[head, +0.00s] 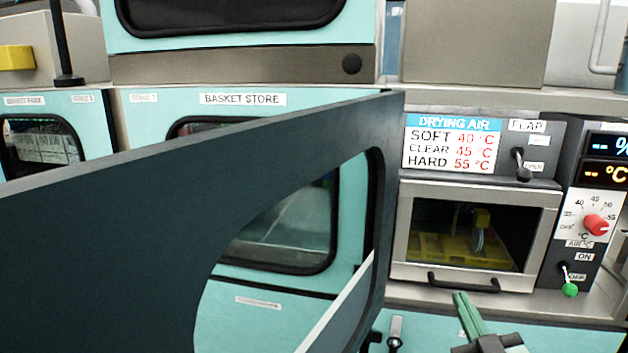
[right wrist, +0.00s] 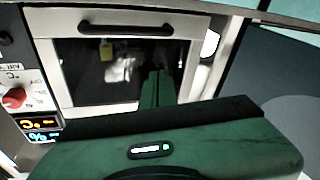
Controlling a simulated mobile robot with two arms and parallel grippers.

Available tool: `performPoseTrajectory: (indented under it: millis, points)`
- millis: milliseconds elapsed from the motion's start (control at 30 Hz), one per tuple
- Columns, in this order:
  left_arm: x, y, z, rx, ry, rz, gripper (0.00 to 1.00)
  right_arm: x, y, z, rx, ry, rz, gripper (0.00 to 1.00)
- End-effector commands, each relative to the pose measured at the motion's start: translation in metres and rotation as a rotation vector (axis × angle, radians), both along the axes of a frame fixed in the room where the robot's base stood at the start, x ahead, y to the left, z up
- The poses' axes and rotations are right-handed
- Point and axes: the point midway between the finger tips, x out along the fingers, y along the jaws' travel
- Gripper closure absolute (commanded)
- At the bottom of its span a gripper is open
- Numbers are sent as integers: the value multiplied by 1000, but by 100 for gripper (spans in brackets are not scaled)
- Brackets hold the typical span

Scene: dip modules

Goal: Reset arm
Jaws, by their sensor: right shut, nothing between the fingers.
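My right gripper (head: 463,298) is at the bottom right of the head view, its green fingers pointing up towards the front of the drying-air unit. The fingers are together and hold nothing. In the right wrist view the gripper's green fingers (right wrist: 157,88) show in front of the dark window, above its broad green body. The gripper is below and in front of the small glazed door (head: 465,235), which is closed; I cannot tell the exact gap. My left gripper is not in view.
A large dark door panel (head: 110,215) with an opening stands across the left and middle of the head view. A red knob (head: 595,225) and a green-tipped lever (head: 570,289) stick out on the right. A flap lever (head: 521,165) sits above the glazed door.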

Motion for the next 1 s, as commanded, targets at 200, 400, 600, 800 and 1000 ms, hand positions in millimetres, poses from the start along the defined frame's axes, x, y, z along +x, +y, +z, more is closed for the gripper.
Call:
performPoseTrajectory:
  millis: [200,400,600,800,1000]
  points:
    - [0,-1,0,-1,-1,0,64,-82,-11,-147,113,563,-238,100]
    - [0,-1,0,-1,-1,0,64,-168,15,-223,118,973,-235,100]
    - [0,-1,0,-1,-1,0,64,-235,43,-256,106,1242,-162,100]
    - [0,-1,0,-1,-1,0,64,-297,71,-271,94,1460,-54,100]
    - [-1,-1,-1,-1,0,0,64,-280,70,-330,87,1472,-64,100]
